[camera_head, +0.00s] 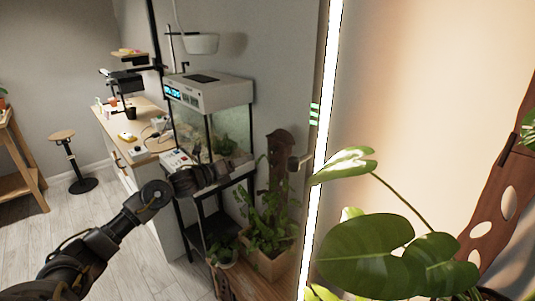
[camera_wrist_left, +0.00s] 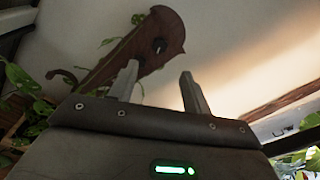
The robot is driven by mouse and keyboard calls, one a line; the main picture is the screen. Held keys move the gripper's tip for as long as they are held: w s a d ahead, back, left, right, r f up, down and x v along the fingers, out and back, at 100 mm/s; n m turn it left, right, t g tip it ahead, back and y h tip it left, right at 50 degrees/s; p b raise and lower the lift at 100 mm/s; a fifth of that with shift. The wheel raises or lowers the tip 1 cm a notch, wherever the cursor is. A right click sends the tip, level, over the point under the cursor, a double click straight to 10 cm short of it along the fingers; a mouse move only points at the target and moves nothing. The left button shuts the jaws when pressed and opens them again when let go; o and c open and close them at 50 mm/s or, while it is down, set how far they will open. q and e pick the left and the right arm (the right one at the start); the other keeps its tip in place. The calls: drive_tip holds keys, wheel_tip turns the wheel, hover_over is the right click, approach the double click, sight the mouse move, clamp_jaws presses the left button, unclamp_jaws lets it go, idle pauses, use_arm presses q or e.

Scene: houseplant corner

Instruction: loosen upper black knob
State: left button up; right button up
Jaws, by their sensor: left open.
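A brown wooden board (camera_head: 280,143) with a rounded top stands against the wall behind a potted plant in the head view. It also shows at the upper left of the left wrist view (camera_wrist_left: 120,62). A small round black knob (camera_wrist_left: 158,46) sits near the board's upper end, beyond my fingertips. My left gripper (camera_head: 226,170) is in front of the glass tank, left of the board and apart from it. Its two fingers (camera_wrist_left: 158,72) are spread with nothing between them. My right gripper is out of view.
A glass tank (camera_head: 228,138) with a white lid stands on a black stand behind my left gripper. Leafy plants (camera_head: 268,228) surround the board's lower part. A bright vertical light strip (camera_head: 322,150) and large leaves (camera_head: 375,250) are to the right.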

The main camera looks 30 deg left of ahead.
sight(271, 151)
use_arm(q)
drive_tip(key=p+x, duration=0.2)
drive_tip(key=x, duration=0.7)
drive_tip(key=shift+w, duration=0.15)
drive_tip(key=shift+w+d, duration=0.3)
drive_tip(key=shift+w, duration=0.35)
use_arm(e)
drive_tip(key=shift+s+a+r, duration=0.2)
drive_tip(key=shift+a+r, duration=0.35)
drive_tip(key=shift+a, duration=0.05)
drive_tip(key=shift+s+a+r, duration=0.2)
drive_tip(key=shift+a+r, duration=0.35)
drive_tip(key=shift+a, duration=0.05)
use_arm(q)
drive_tip(key=shift+c, duration=0.3)
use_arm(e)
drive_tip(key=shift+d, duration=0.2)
use_arm(q)
drive_tip(key=shift+f, duration=0.1)
drive_tip(key=c, duration=0.9)
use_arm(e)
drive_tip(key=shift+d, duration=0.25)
